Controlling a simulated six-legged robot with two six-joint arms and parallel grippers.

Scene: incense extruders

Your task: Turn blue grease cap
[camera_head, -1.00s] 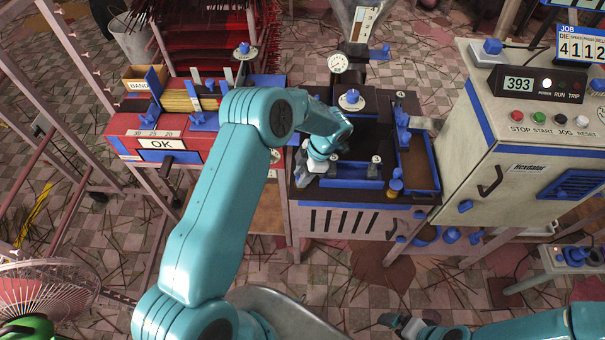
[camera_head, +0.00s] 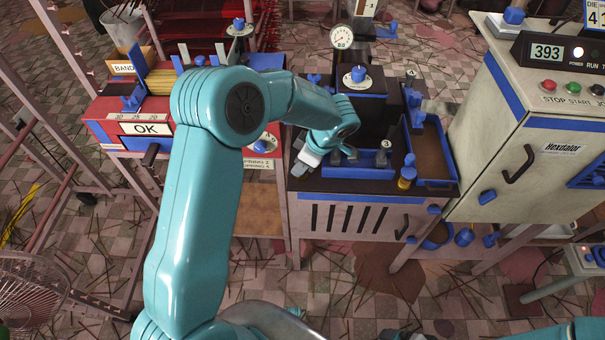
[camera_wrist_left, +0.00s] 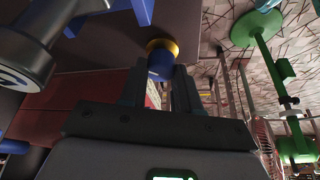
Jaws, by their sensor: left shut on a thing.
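A blue cap with a brass ring (camera_wrist_left: 160,62) sits between the two fingers of my left gripper (camera_wrist_left: 158,88) in the left wrist view, and the gripper is shut on it. In the head view my left gripper (camera_head: 302,160) is at the left front edge of the dark machine top, and my wrist hides what it holds. A similar blue-topped brass cup (camera_head: 406,174) stands at the front right of the same top, apart from the gripper. My right gripper is barely visible at the bottom edge of the head view, and its fingers are cut off.
A blue tray (camera_head: 350,172) with upright grey pieces lies just right of my left gripper. A blue-rimmed bin (camera_head: 432,150) is farther right. A red machine with an OK sign (camera_head: 146,129) stands left, and a cabinet (camera_head: 530,150) stands right.

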